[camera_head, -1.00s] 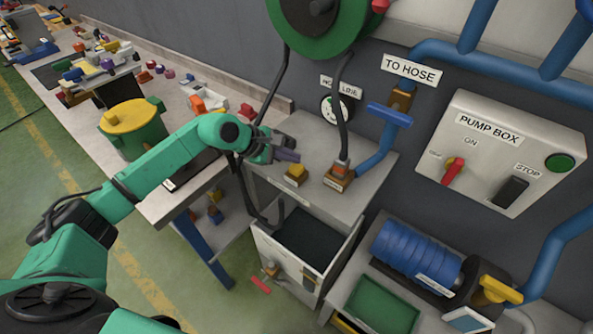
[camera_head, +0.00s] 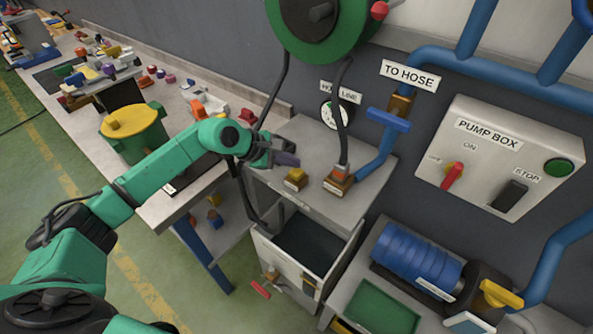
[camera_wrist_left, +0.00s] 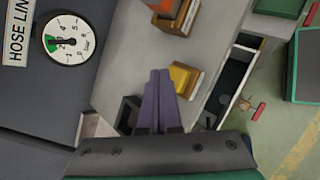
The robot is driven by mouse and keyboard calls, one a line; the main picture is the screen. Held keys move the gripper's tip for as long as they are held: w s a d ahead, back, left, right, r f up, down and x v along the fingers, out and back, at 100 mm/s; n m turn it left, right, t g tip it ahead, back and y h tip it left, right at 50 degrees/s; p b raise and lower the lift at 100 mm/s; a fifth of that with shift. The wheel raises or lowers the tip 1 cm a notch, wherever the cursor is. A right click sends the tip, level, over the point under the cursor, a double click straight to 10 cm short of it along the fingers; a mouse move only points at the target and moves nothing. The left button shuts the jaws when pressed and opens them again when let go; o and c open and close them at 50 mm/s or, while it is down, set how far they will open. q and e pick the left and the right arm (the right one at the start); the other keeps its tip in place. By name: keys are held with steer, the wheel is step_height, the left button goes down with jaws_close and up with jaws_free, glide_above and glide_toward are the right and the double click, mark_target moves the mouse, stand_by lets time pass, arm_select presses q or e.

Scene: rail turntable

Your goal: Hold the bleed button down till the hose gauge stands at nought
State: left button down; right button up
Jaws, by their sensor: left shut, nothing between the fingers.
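The yellow bleed button (camera_head: 295,176) sits on a small block on the grey cabinet top. It also shows in the wrist view (camera_wrist_left: 181,79). My left gripper (camera_head: 288,160) is shut and empty, its purple fingertips (camera_wrist_left: 160,76) just beside the button. I cannot tell whether they touch it. The round white hose gauge (camera_head: 333,115) is on the wall under the HOSE LINE label. In the wrist view the gauge (camera_wrist_left: 67,38) has a green sector on its face; its exact reading is too small to tell. My right gripper is not in view.
A block with an orange hose fitting (camera_head: 340,178) stands right of the button, its dark hose rising to the green reel (camera_head: 318,30). A blue valve handle (camera_head: 389,119) and the pump box (camera_head: 501,158) are on the wall. An open drawer (camera_head: 291,268) juts out below.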

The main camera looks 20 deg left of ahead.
mark_target(292, 172)
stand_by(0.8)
arm_select(q)
steer(key=shift+f+b, duration=0.4)
steer(key=shift+b, duration=0.3)
steer(key=shift+f+b, duration=0.55)
steer(key=shift+b, duration=0.1)
stand_by(0.4)
stand_by(1.5)
steer(key=shift+r+p, duration=0.4)
steer(key=shift+r, duration=0.55)
steer(key=shift+r+p, duration=1.3)
steer(key=shift+r, duration=1.3)
steer(key=shift+f, duration=0.1)
